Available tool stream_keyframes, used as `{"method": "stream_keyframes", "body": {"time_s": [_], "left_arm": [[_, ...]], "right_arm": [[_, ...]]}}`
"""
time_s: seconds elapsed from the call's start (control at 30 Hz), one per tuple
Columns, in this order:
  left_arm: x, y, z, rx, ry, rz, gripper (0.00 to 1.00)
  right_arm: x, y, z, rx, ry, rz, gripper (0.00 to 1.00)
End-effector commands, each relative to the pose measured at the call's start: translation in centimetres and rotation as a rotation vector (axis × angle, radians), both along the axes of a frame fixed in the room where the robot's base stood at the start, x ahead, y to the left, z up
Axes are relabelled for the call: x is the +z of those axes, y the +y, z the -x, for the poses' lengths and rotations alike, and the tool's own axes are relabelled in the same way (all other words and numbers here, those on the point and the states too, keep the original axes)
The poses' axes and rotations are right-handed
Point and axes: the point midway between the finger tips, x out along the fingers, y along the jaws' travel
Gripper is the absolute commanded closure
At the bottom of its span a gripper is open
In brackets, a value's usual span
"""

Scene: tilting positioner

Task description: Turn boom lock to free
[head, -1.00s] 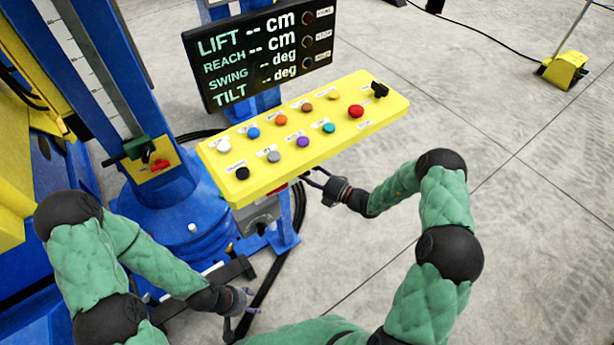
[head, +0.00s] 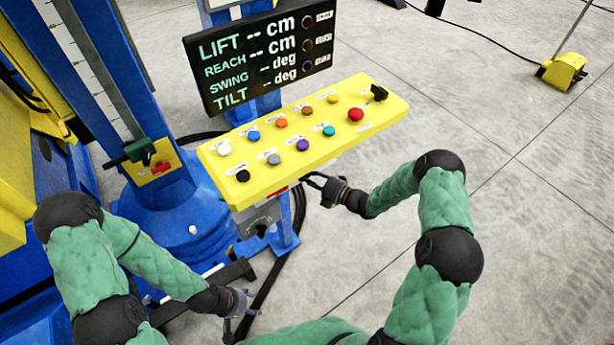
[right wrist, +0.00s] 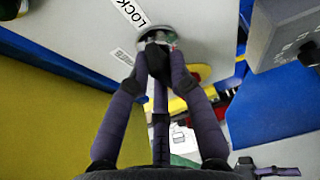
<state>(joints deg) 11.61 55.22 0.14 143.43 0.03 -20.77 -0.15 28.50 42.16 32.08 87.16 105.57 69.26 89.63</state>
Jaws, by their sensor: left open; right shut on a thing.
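The boom lock shows in the right wrist view as a dark knob (right wrist: 156,52) on a round metal base, on a pale panel face. A label reading "LOCK" (right wrist: 132,12) sits beside it, partly cut off by the frame. My right gripper (right wrist: 160,68) is shut on the knob, its fingers covering much of it, so its exact setting cannot be told. In the head view my right gripper (head: 312,181) is at the lower edge of the yellow button console, and the knob is hidden there. My left gripper (head: 240,312) is open and empty, low in front of the blue machine.
The yellow console (head: 268,183) carries several coloured buttons and a black switch (head: 379,93). A dark display (head: 260,62) stands behind it. A grey box (head: 262,218) with a knob hangs below the console. Open concrete floor lies to the right.

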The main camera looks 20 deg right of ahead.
Motion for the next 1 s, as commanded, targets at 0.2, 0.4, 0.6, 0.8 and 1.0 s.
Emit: {"method": "stream_keyframes", "body": {"time_s": [0.2,0.4,0.6,0.8,1.0], "left_arm": [[1.8,0.0,0.0,0.0,0.0,0.0,0.46],[3.5,0.0,0.0,0.0,0.0,0.0,0.46],[4.8,0.0,0.0,0.0,0.0,0.0,0.46],[5.8,0.0,0.0,0.0,0.0,0.0,0.46],[6.6,0.0,0.0,0.0,0.0,0.0,0.46]], "right_arm": [[0.4,0.1,0.1,0.002,-0.047,0.14,1.0],[0.5,0.3,0.2,0.002,-0.11,0.314,1.0],[0.5,0.4,0.2,0.001,-0.175,0.493,1.0],[0.4,0.5,0.3,0.002,-0.24,0.67,1.0],[0.3,0.7,0.3,0.003,-0.304,0.848,1.0]]}}
